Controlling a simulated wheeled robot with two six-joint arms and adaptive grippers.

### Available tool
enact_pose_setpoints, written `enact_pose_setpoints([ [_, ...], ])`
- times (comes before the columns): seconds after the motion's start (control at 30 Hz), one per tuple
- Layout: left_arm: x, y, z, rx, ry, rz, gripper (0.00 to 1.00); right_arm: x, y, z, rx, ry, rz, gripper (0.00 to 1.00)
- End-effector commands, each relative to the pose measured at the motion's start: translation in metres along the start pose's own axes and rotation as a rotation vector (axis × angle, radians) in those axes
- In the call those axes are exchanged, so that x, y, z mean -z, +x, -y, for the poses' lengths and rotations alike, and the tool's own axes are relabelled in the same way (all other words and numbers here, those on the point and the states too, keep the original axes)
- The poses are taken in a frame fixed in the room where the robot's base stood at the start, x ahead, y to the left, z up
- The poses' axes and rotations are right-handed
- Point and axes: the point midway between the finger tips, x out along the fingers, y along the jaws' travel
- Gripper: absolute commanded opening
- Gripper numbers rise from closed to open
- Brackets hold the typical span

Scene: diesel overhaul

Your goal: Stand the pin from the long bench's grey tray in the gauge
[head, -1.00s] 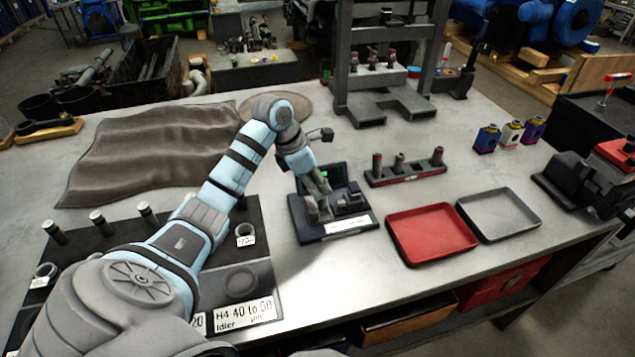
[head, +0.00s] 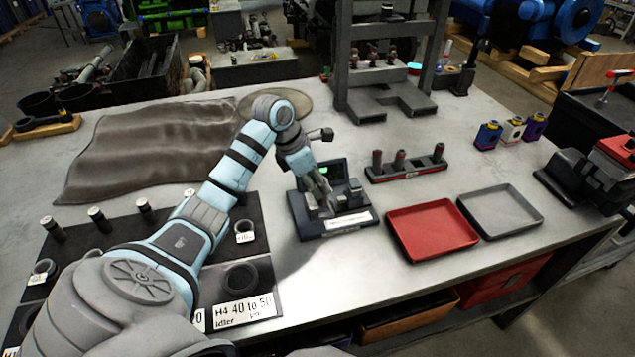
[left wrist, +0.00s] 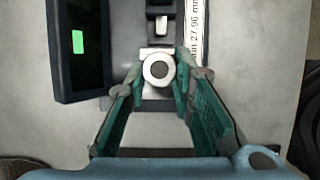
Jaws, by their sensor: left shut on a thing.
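The gauge (head: 338,228) is a dark block with a white label and a small green-lit display, standing mid-bench. It also shows in the left wrist view (left wrist: 158,105), with the green display at the left. My left gripper (head: 322,200) is over the gauge, pointing down. In the left wrist view its fingers (left wrist: 158,82) are closed around the pin (left wrist: 158,69), a pale round piece with a hole, seen end-on and upright over the gauge. Whether its foot touches the gauge is hidden. The grey tray (head: 536,225) at the right is empty. My right gripper is not in view.
An empty red tray (head: 470,244) lies beside the grey tray. A rack (head: 407,172) with several dark pins is behind it. A press frame (head: 385,106) stands at the back. A brown cloth (head: 150,150) and a dark mat with rings and pins lie left.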

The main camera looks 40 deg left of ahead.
Motion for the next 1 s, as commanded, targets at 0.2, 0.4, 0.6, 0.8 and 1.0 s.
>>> enact_pose_setpoints([
  [0.2,0.003,0.007,0.000,0.000,0.000,0.000,0.00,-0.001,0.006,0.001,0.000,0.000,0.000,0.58],
  [0.4,0.004,0.011,0.000,0.000,0.000,0.000,0.00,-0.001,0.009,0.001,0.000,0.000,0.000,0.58],
  [0.6,0.004,0.010,0.000,0.000,0.000,0.001,0.00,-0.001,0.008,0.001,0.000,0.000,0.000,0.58],
  [0.8,0.005,0.012,0.000,0.000,0.000,0.001,0.00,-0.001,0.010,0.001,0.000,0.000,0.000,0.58],
  [1.0,0.007,0.018,0.000,0.000,0.000,0.001,0.00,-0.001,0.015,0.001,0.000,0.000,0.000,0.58],
])
